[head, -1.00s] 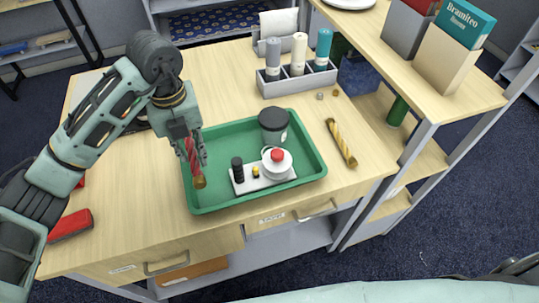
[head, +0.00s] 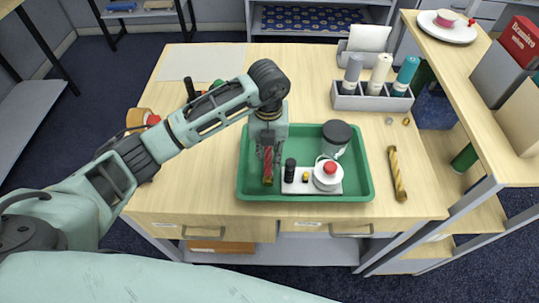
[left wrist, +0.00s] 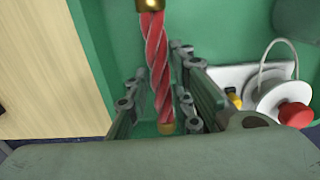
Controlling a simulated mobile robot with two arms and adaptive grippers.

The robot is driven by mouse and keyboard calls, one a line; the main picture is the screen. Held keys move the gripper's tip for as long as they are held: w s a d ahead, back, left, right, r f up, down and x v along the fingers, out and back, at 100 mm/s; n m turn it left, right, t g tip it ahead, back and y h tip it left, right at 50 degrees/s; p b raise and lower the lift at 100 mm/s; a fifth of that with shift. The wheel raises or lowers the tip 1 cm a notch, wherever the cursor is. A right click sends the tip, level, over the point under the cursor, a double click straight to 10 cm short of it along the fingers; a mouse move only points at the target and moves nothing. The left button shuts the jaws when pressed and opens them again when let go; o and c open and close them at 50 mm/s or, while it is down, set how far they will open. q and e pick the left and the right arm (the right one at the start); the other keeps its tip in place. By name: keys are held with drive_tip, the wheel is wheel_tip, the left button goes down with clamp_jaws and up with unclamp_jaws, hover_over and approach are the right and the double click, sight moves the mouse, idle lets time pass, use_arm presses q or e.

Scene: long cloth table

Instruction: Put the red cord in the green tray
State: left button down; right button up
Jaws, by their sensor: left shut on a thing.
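The red cord (head: 268,165), a twisted red piece with gold ends, hangs roughly upright from my left gripper (head: 268,152) over the left part of the green tray (head: 308,197). My left gripper is shut on it. In the left wrist view the red cord (left wrist: 155,60) runs between the fingers of the left gripper (left wrist: 162,105), with green tray surface behind it. I cannot tell whether its lower end touches the tray floor. My right gripper is out of view.
The tray also holds a dark-lidded jar (head: 336,138) and a white board (head: 311,187) with a red-knobbed white piece (head: 327,174). A yellow cord (head: 397,175) lies right of the tray. A grey holder (head: 372,102) with several bottles stands behind.

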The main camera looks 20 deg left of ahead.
sight(269, 154)
use_arm(q)
wheel_tip(269, 154, down, 2)
drive_tip(key=shift+f+p, duration=0.25)
drive_tip(key=shift+p, duration=0.05)
drive_tip(key=shift+f, duration=0.35)
drive_tip(key=c, duration=1.8)
unclamp_jaws()
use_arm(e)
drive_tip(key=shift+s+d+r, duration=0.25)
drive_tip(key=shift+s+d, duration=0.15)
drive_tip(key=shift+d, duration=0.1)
